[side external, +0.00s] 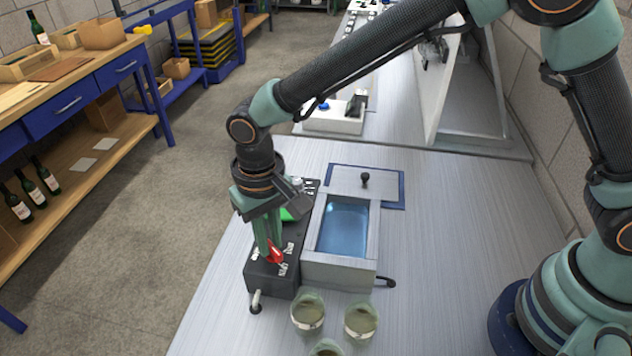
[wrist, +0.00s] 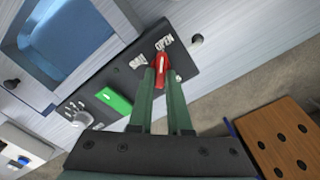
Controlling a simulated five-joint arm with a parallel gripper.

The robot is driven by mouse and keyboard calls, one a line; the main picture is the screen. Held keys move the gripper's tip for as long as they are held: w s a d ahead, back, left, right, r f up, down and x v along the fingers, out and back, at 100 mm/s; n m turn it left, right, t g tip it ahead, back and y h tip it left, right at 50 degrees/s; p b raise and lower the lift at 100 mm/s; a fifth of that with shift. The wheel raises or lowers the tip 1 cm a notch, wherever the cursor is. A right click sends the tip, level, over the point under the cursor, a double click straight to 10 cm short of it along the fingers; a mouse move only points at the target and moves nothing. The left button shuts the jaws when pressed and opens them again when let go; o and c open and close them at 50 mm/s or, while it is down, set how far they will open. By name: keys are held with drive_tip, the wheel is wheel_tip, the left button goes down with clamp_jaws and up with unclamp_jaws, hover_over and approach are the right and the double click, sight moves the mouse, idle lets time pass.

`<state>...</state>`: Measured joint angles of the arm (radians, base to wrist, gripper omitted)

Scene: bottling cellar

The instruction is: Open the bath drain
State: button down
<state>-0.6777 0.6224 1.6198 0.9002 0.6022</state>
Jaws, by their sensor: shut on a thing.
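The bath (side external: 309,272) is a metal tank with blue water inside. A dark control box (side external: 262,284) stands against its left side. A red knob (side external: 276,252) sits on the box, and it also shows in the wrist view (wrist: 160,64) beside white OPEN and SHUT lettering. My gripper (side external: 269,257) reaches down onto the box from above. In the wrist view my gripper (wrist: 163,75) is shut on the red knob, with one finger on each side. A pale line shows on the knob, but its exact setting is hard to tell.
A green switch (side external: 289,214) is on the same box. A short grey pipe (side external: 256,301) sticks out at the box's front. Glasses (side external: 308,314) stand in front of the bath. A black-knobbed lid (side external: 348,178) lies behind it. The bench right of the bath is clear.

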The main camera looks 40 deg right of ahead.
sight(270, 244)
drive_tip(key=shift+w+r+m, duration=0.1)
drive_tip(key=shift+r+m, duration=0.05)
drive_tip(key=shift+m, duration=0.35)
drive_tip(key=c, duration=0.9)
unclamp_jaws()
drive_tip(key=shift+o, duration=0.2)
wheel_tip(270, 244, up, 12)
